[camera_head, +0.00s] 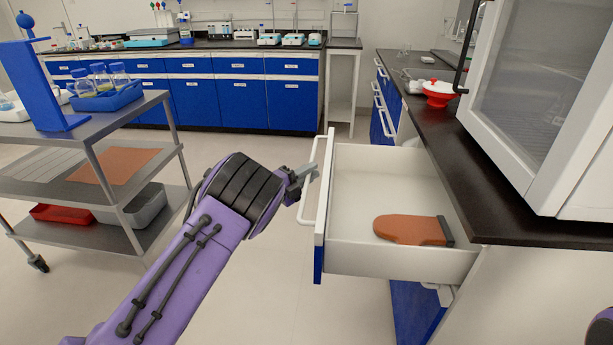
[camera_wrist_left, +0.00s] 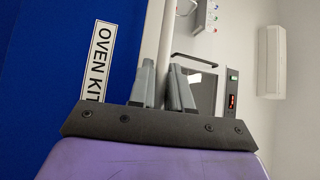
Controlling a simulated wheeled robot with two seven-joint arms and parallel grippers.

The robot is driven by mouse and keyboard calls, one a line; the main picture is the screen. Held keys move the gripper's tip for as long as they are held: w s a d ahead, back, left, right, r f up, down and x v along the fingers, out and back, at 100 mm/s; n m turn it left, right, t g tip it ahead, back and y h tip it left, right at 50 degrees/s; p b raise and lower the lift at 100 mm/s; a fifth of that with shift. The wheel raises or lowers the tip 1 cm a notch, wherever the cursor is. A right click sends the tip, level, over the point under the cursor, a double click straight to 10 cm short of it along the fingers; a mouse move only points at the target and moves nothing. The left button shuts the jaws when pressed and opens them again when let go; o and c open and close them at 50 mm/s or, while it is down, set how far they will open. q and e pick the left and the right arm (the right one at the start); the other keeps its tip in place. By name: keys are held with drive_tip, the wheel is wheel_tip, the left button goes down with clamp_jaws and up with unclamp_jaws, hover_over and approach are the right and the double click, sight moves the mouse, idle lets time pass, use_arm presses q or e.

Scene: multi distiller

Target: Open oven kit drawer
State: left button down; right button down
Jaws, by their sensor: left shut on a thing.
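The oven kit drawer (camera_head: 350,262) is pulled well out of the counter in the head view, its inside showing. An orange oven mitt (camera_head: 410,230) lies in it near the front right. My left gripper (camera_head: 308,174) is at the white bar handle (camera_head: 311,205) on the drawer's front and is shut on it. In the left wrist view the gripper's fingers (camera_wrist_left: 163,85) stand on either side of the pale handle bar (camera_wrist_left: 165,45), beside the blue drawer front with its "OVEN KIT" label (camera_wrist_left: 98,60). Only a bit of my right arm shows at the right edge; its gripper is out of view.
A dark countertop (camera_head: 460,190) with a white glass-fronted oven (camera_head: 545,90) stands above the drawer at the right. A metal cart (camera_head: 150,110) with a blue rack stands at the left. The floor between the cart and the drawer is clear.

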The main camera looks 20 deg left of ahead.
use_arm(q)
drive_tip(key=shift+a+r, duration=0.1)
drive_tip(key=c, duration=1.2)
unclamp_jaws()
drive_tip(key=b+v, duration=0.1)
drive_tip(key=v, duration=0.9)
drive_tip(key=shift+s+a, duration=0.15)
drive_tip(key=shift+s, duration=0.1)
